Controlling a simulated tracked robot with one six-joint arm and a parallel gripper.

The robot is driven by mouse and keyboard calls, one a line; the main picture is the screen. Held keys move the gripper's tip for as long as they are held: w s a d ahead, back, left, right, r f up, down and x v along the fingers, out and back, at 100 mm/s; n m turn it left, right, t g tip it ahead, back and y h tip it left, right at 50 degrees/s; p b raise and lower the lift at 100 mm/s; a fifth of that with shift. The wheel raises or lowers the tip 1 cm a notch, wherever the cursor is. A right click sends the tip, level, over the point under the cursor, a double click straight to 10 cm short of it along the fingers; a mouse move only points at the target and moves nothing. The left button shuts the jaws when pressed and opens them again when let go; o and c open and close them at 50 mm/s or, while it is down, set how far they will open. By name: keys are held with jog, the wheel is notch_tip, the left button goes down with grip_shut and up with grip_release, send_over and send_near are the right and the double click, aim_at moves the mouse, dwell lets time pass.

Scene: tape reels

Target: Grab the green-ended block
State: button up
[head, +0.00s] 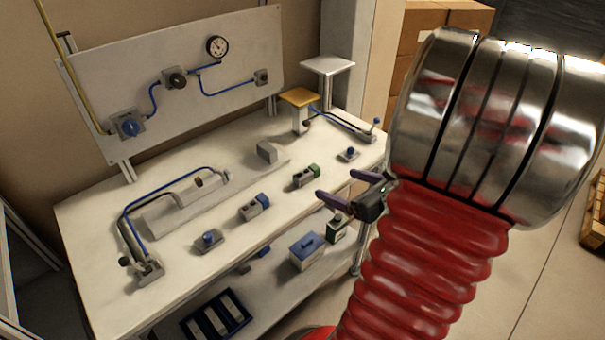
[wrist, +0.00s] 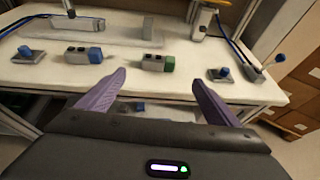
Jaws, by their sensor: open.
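In the wrist view the green-ended block (wrist: 158,63) shows above and between the finger tips, farther off. My gripper (head: 342,194) is open and empty, in front of the bench and to the right of the block. In the wrist view its two purple fingers (wrist: 160,84) are spread apart, with nothing between them. The block is in full view.
A similar blue-ended block (head: 255,207) lies to the left. A blue-knobbed switch (head: 348,154) sits to the right, another (head: 208,240) to the left. A grey plate with a raised block (head: 267,152) lies behind. A lower shelf (head: 235,290) holds several boxes.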

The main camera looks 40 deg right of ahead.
aim_at(311, 175)
jog(key=shift+w, duration=0.15)
jog(key=shift+x, duration=4.2)
jog(key=shift+f, duration=0.1)
jog(key=shift+x, duration=2.55)
jog(key=shift+a+f, duration=0.1)
jog(key=shift+f, duration=0.05)
jog(key=shift+c, duration=0.6)
jog(key=c, duration=1.1)
